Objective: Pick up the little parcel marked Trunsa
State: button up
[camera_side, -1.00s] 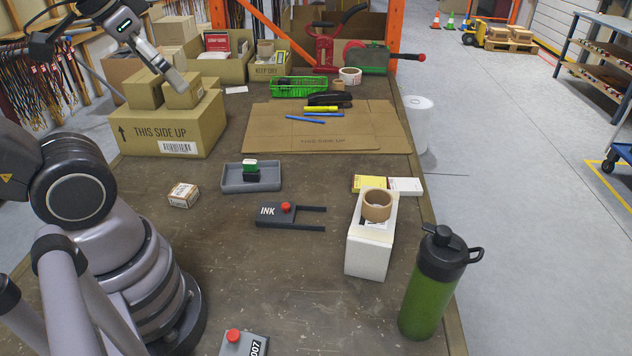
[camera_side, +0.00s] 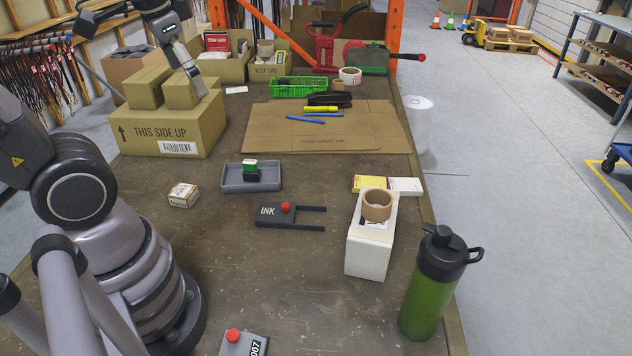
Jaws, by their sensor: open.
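A little parcel (camera_side: 183,195) with a printed label lies on the table left of centre, in front of the grey tray; its lettering is too small to read. My gripper (camera_side: 196,84) is at the upper left, above and beside the right small box on top of the large carton, well away from the little parcel. It holds nothing that I can see. The large carton (camera_side: 150,140) reads THIS SIDE UP and carries two small cardboard boxes, the left one (camera_side: 145,87) and the right one (camera_side: 183,93).
A flat cardboard sheet (camera_side: 340,143) lies behind. The table around the little parcel is clear.

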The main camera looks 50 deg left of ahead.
jog(key=w+a+f+m+g+y, duration=0.2)
jog(key=w+a+f+g+y, duration=0.1)
jog(key=w+a+f+g, duration=0.4)
jog(key=m+g+y, duration=0.4)
jog(key=m+y, duration=0.2)
jog(key=m, duration=0.2)
send_near(178, 193)
jog(key=a+f, duration=0.1)
jog(key=s+a+f, duration=0.1)
jog(key=a, duration=0.1)
jog(key=a+f, duration=0.1)
jog(key=a, duration=0.1)
jog(key=shift+s+f, duration=0.1)
jog(key=shift+s, duration=0.1)
jog(key=shift+s+x, duration=0.25)
jog(key=shift+x, duration=2.8)
jog(key=shift+d, duration=0.15)
jog(key=c, duration=1.1)
